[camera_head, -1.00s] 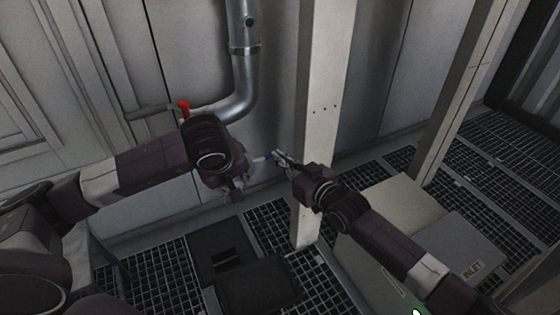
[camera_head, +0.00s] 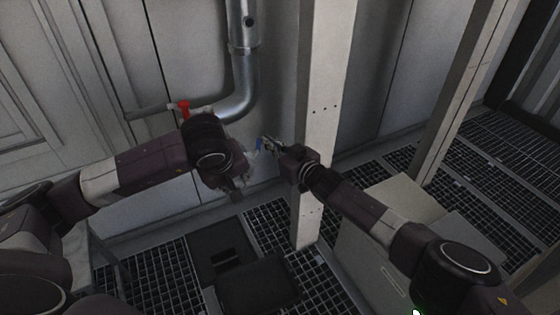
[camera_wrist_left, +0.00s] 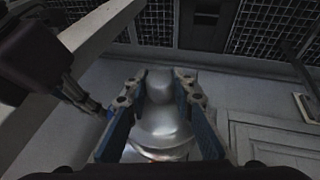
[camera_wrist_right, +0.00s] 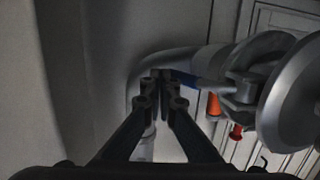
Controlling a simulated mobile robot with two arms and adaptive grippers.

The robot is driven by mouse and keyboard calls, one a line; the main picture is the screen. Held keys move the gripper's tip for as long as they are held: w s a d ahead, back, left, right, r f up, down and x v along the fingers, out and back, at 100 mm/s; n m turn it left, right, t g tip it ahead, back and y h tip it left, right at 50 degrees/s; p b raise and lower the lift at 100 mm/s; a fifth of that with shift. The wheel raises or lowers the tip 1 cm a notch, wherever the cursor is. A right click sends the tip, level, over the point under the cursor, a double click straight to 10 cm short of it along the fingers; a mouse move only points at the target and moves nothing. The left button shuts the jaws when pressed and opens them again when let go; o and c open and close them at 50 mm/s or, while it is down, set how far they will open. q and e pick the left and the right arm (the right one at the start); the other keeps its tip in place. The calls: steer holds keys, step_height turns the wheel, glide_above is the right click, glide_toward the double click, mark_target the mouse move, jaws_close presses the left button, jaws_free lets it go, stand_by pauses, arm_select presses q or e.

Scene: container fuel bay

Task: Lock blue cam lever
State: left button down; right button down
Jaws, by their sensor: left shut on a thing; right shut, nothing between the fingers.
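In the right wrist view the lever (camera_wrist_right: 184,78) sticks out from a silver coupling (camera_wrist_right: 285,95) toward my fingertips. My right gripper (camera_head: 268,141) is shut and empty, its tips (camera_wrist_right: 160,76) at or very near the lever's end; whether they touch I cannot tell. My left gripper (camera_wrist_left: 161,88) is shut on a rounded silver metal part (camera_wrist_left: 160,125), with blue-faced fingers on both sides. In the head view my left wrist hides most of the coupling.
A silver pipe (camera_head: 245,75) comes down the wall and bends left to a red handle (camera_head: 184,107). A pale post (camera_head: 322,110) stands close behind my right gripper. A grey box (camera_head: 400,205) stands at the right on the grated floor (camera_head: 150,275).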

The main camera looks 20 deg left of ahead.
steer(key=shift+w+a, duration=0.1)
steer(key=shift+a, duration=0.55)
steer(key=shift+d, duration=0.1)
stand_by(0.3)
